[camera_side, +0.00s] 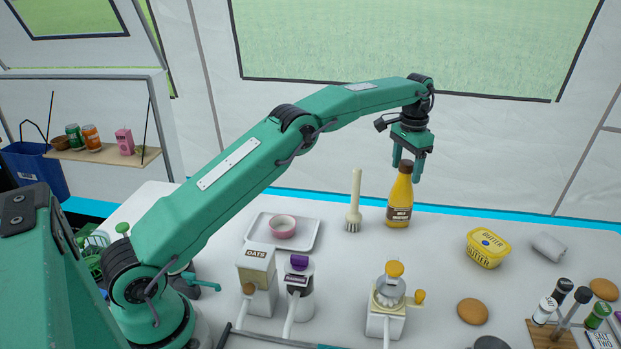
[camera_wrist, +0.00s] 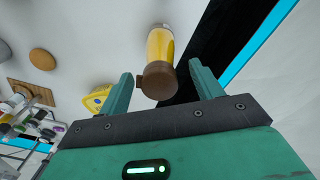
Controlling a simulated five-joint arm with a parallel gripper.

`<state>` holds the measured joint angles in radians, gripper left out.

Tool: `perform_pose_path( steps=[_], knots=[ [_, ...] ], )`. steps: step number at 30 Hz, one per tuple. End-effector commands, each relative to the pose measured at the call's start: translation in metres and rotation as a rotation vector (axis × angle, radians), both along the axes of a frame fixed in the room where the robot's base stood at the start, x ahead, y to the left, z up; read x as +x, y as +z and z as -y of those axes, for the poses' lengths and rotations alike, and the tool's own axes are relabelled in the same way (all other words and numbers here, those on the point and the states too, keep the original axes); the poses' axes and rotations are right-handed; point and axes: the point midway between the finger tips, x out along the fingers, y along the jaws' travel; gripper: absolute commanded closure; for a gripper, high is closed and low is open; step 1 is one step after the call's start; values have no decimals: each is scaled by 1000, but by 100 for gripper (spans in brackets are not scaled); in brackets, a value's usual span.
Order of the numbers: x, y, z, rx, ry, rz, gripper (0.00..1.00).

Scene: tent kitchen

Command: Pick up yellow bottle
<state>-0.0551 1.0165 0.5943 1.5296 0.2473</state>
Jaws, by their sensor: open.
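The yellow bottle (camera_side: 400,200) stands upright near the back edge of the white table in the side view, with a brown cap and a brown label. My gripper (camera_side: 408,172) is above it, pointing down, its fingers at about the height of the cap. In the wrist view the bottle (camera_wrist: 161,50) shows with its brown cap between the two spread fingers of my gripper (camera_wrist: 160,85). The fingers are open, with a gap on each side of the cap. Nothing is held.
A pale brush (camera_side: 354,205) stands upright just left of the bottle. A yellow butter tub (camera_side: 488,247) is to its right.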

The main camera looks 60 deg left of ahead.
Motion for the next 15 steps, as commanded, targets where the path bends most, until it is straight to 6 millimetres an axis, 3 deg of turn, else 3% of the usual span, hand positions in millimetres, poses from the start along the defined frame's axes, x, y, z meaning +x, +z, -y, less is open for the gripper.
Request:
perform_pose_path(
  steps=[8, 15],
  knots=[
    [-1, -28, 0, 0, 0, -3, 35],
    [-1, -34, 0, 0, 0, -1, 35]
  ],
)
